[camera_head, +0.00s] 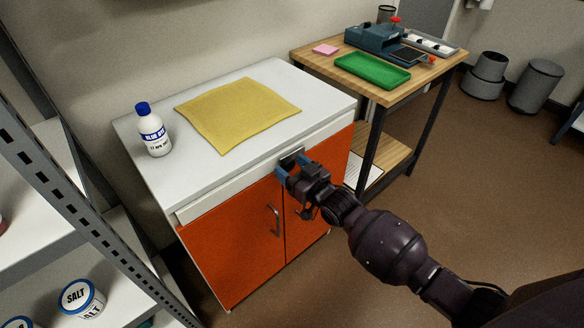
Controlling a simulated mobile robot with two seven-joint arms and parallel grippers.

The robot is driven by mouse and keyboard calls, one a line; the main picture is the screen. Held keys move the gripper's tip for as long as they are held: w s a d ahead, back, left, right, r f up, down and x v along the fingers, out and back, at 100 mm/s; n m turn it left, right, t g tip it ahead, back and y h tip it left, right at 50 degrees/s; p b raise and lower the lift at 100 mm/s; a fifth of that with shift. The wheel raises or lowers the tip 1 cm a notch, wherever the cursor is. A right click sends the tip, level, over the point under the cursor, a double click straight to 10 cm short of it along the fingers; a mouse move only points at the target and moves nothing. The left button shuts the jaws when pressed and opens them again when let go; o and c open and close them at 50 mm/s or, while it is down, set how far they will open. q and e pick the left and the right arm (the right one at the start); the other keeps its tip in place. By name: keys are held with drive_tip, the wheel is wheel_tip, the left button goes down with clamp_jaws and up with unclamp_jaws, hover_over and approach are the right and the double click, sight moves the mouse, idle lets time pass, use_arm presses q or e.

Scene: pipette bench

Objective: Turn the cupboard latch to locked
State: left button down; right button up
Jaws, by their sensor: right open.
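The cupboard (232,252) has orange doors and a white top, and both doors look shut. A small dark latch (291,154) shows at the top front edge of the right part. My right gripper (285,166) is at the latch with its blue fingertips on or close to it; I cannot tell whether they touch. The jaws are open. The fingers partly hide the latch, so its turn position cannot be read. My left gripper is not in view.
A white and blue bottle (153,134) and a yellow cloth (237,113) are on the cupboard top. A wooden table (398,94) with a green tray (372,71) stands to the right. A metal shelf (75,185) is at the left.

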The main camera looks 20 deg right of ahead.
clamp_jaws()
drive_tip(key=shift+m, duration=0.3)
drive_tip(key=shift+r+m+p, duration=0.1)
drive_tip(key=shift+m+p, duration=0.25)
drive_tip(key=shift+m, duration=0.55)
drive_tip(key=m, duration=0.5)
drive_tip(key=shift+m, duration=0.3)
drive_tip(key=m, duration=0.6)
drive_tip(key=shift+f, duration=0.2)
drive_tip(key=shift+m+b, duration=0.45)
drive_tip(key=shift+m, duration=1.25)
drive_tip(key=shift+r, duration=0.1)
